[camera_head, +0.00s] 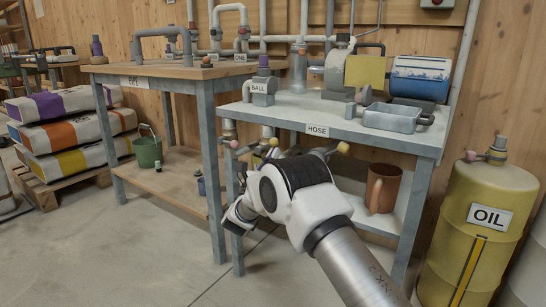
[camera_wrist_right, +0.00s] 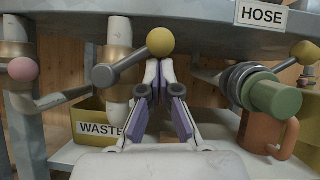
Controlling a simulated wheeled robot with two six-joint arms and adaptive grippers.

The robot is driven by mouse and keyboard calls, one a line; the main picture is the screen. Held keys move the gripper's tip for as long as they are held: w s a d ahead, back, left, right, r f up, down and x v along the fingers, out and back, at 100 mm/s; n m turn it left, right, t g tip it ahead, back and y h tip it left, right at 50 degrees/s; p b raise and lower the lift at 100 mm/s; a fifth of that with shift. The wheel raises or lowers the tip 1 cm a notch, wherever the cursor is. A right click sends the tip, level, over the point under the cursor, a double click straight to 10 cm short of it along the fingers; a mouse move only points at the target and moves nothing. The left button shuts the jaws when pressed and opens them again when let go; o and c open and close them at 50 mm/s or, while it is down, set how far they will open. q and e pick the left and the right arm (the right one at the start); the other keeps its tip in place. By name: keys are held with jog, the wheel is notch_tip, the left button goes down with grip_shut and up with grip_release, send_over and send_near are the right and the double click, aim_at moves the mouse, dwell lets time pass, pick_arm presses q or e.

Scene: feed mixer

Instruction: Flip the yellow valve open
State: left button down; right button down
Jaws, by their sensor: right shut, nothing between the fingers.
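A grey valve lever with a yellow ball knob (camera_wrist_right: 160,41) crosses a pipe under the table edge, its knob end tilted up to the right. The knob also shows in the head view (camera_head: 273,141). My right gripper (camera_wrist_right: 161,70) is shut and empty, its fingertips just below the knob in the wrist view; whether they touch it I cannot tell. In the head view my right arm hides most of the gripper. A second yellow knob (camera_wrist_right: 305,52) is on a lever farther right, by a green-ended pipe fitting (camera_wrist_right: 276,97). My left gripper is not in view.
A pink knob (camera_wrist_right: 23,69) on another lever is at left. A yellow WASTE bin (camera_wrist_right: 88,122) and a brown jug (camera_head: 382,188) stand on the lower shelf. The HOSE table edge (camera_head: 360,133) is above the valves. A yellow OIL drum (camera_head: 487,225) stands at right.

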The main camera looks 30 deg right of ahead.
jog(key=shift+r+n+t, duration=0.25)
jog(key=shift+n+t, duration=0.15)
jog(key=shift+n, duration=0.2)
jog(key=shift+r+n+t+y+p, duration=0.3)
jog(key=shift+n+t+y+p, duration=0.15)
jog(key=shift+n+p, duration=0.2)
jog(key=shift+r+n+t+y+p, duration=0.35)
jog(key=shift+n+y+p, duration=0.2)
jog(key=shift+n, duration=0.2)
jog(key=n+t+y+p, duration=0.1)
jog(key=n+p, duration=0.1)
jog(key=r+n+t+y+p, duration=0.1)
jog(key=n, duration=0.2)
jog(key=w+r+n+y+p, duration=0.1)
jog(key=n+y+p, duration=0.1)
jog(key=n, duration=0.1)
jog(key=shift+a+r+t+p, duration=0.2)
jog(key=shift+t+p, duration=0.1)
jog(key=shift+t, duration=0.1)
jog(key=n, duration=0.1)
jog(key=n+y+p, duration=0.1)
jog(key=y, duration=0.1)
jog(key=shift+w+a+r+n, duration=0.15)
jog(key=shift+w+r+n, duration=0.1)
jog(key=shift+w+n, duration=0.15)
jog(key=shift+w+a+p, duration=0.1)
jog(key=shift+w+p, duration=0.1)
jog(key=shift+p, duration=0.15)
jog(key=shift+w, duration=0.1)
